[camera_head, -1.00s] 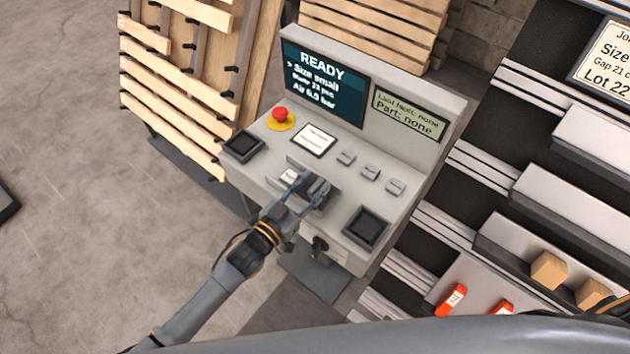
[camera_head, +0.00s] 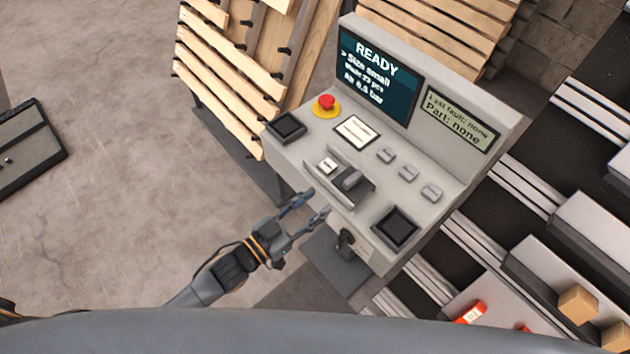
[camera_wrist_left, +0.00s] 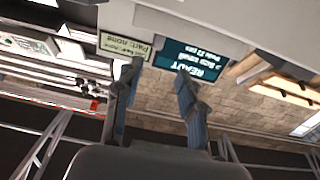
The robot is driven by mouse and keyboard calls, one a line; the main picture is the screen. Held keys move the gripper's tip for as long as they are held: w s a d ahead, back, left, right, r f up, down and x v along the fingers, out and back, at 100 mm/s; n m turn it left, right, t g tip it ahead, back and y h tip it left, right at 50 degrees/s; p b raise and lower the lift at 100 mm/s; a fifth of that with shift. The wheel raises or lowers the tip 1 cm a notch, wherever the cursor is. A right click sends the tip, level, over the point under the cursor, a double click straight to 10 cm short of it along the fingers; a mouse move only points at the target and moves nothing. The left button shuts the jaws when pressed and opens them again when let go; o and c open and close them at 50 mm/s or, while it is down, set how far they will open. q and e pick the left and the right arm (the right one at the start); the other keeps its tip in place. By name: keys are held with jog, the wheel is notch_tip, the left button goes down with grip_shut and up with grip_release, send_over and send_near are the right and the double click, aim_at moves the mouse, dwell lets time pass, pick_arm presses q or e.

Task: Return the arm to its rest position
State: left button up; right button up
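My left gripper (camera_head: 309,209) is in front of the grey control console (camera_head: 318,178), just off its front edge. Its two fingers are apart with nothing between them. In the left wrist view the left gripper (camera_wrist_left: 157,82) also shows open and empty, with the console's screen (camera_wrist_left: 190,62) beyond it, upside down. The console's recessed switch with a grey lever (camera_head: 352,180) and a white label stands clear of the fingers. My right gripper is in neither view.
The console carries a red stop button (camera_head: 326,102), a screen reading READY (camera_head: 375,80) and black square pads. A slatted wooden pallet rack (camera_head: 235,75) stands behind left. Open concrete floor (camera_head: 110,200) lies to the left.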

pick_arm(q)
jog(key=a+f+n+g+y, duration=0.15)
jog(key=a+f+y, duration=0.45)
jog(key=f, duration=1)
jog(key=s+a+f+n+g+y, duration=0.1)
jog(key=s+a+f, duration=0.15)
jog(key=f, duration=0.25)
jog(key=s+a+f+n+g+y+b, duration=0.1)
jog(key=s+a+f+y, duration=0.1)
jog(key=a+f, duration=0.25)
jog(key=s+a+f+n+g+y, duration=0.1)
jog(key=s+a+f, duration=0.15)
jog(key=f, duration=0.35)
jog(key=s+a+f+g+y, duration=0.1)
jog(key=s+f, duration=0.3)
jog(key=s, duration=0.4)
jog(key=s+a+f+n+g+y, duration=0.1)
jog(key=s+f+g, duration=0.3)
jog(key=s, duration=0.5)
jog(key=s+a+f+n+g+b, duration=0.1)
jog(key=s+a+f+g, duration=0.1)
jog(key=s+f, duration=0.4)
jog(key=s+a, duration=0.1)
jog(key=s, duration=0.2)
jog(key=shift+s+y, duration=0.15)
jog(key=shift+y, duration=0.25)
jog(key=shift+f, duration=0.1)
